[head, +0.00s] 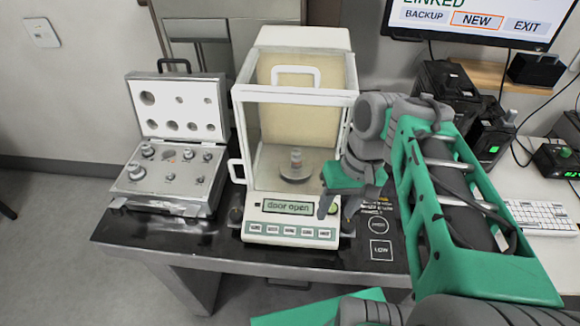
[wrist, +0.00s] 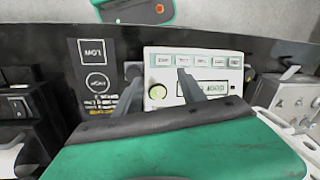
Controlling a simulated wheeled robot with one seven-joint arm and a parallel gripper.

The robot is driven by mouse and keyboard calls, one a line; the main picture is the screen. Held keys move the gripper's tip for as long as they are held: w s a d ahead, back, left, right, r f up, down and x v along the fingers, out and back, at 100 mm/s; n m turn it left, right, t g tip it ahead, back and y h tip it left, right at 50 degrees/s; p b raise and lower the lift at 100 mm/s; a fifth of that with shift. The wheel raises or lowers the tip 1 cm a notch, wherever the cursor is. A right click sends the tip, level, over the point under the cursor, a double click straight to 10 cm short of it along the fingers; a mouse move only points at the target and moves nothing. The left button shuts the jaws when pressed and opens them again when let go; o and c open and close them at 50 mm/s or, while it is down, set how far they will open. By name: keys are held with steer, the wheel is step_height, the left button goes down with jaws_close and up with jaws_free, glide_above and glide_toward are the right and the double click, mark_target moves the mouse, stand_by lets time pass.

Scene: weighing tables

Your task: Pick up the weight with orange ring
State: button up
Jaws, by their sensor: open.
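A grey metal weight (head: 296,158) stands upright on the round pan (head: 295,174) inside the balance's glass chamber. No orange ring can be made out on it at this size. Several more metal weights, such as a large one (head: 136,171), sit in the open weight case (head: 160,203) at left; a faint reddish spot shows near its back row, too small to identify. My gripper (head: 338,204) is open and empty, in front of the balance's right corner. In the wrist view my gripper (wrist: 158,75) has its fingers apart over the balance's front panel.
The balance (head: 350,95) has a display (head: 288,208) reading "door open". It stands on a dark-topped table (head: 225,232). A white desk at right holds a keyboard (head: 540,217), black devices (head: 450,90) and a monitor (head: 470,15).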

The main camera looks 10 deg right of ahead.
steer(key=shift+m+g+y, duration=0.3)
steer(key=shift+m, duration=0.3)
steer(key=d, duration=0.1)
steer(key=d+b, duration=0.1)
steer(key=d+f, duration=0.1)
steer(key=d, duration=0.1)
steer(key=shift+s+d+b, duration=0.1)
steer(key=shift+s+b, duration=0.15)
steer(key=shift+b, duration=0.1)
steer(key=w+d+r+m+t+y+p, duration=0.1)
steer(key=w+d+r+m+y+p, duration=0.2)
steer(key=w+d+m+p, duration=0.4)
steer(key=w+a+r+m+t+y+p, duration=0.35)
steer(key=w+a+m+y+p, duration=0.35)
steer(key=m+p, duration=0.5)
steer(key=shift+m+h, duration=0.5)
steer(key=shift+m, duration=0.1)
steer(key=x, duration=0.3)
steer(key=p+x, duration=0.1)
steer(key=x, duration=0.2)
steer(key=p+x, duration=0.1)
steer(key=x, duration=0.2)
steer(key=shift+w+r, duration=0.15)
steer(key=shift+w, duration=0.15)
jaws_close()
